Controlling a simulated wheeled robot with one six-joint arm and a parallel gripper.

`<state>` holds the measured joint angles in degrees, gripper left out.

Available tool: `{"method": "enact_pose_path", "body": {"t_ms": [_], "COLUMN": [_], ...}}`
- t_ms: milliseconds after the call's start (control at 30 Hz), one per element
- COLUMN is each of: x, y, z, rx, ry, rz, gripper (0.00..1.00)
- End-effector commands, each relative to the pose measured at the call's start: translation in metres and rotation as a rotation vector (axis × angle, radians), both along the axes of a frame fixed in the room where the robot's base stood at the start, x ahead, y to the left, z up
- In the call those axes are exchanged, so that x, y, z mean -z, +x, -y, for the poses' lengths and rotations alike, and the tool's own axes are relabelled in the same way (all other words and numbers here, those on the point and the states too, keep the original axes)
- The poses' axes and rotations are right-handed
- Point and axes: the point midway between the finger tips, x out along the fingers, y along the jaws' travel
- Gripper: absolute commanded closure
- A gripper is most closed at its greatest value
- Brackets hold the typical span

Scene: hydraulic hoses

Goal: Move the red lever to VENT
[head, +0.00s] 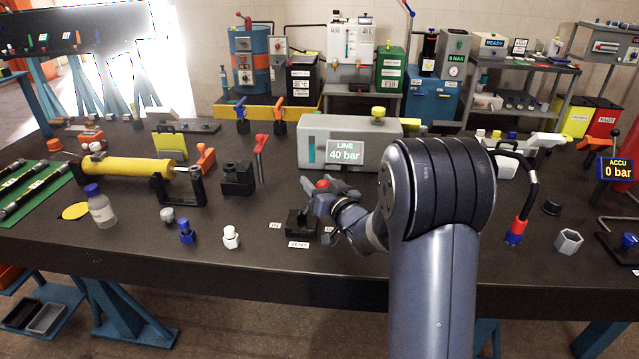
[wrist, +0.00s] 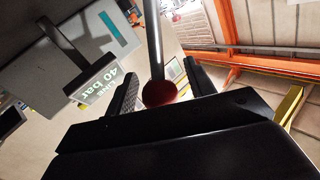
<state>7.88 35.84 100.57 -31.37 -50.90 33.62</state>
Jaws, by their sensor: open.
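The red lever's ball knob (head: 322,185) stands above a small black valve base (head: 298,222) on the bench. In the wrist view the red knob (wrist: 160,94) sits on a metal rod between my two fingers. My gripper (head: 314,194) is open around the knob, with a gap visible on each side; it also shows in the wrist view (wrist: 160,70). A VENT label (head: 298,244) lies in front of the base, and an IN label (head: 275,225) lies to its left. A third label at the right is partly hidden by my gripper. The rod is mostly hidden in the head view.
A grey box with a LINE 40 bar display (head: 345,152) stands just behind my gripper. A black block (head: 237,178) with another red handle (head: 261,143) is to the left. White (head: 231,238) and blue (head: 187,232) fittings stand at the front left. The bench front near VENT is clear.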

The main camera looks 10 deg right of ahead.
Motion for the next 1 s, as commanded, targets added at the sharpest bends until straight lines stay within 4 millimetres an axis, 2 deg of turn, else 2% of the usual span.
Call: {"method": "enact_pose_path", "body": {"t_ms": [67,667,1000], "x": [-0.0001,-0.0001,-0.0037], "y": [-0.0002,-0.0004,0.0012], "z": [0.0001,0.0000,-0.0055], "rx": [0.000,0.000,-0.002], "ry": [0.000,0.000,-0.045], "rz": [0.000,0.000,-0.013], "gripper": [0.51,1.00,1.00]}}
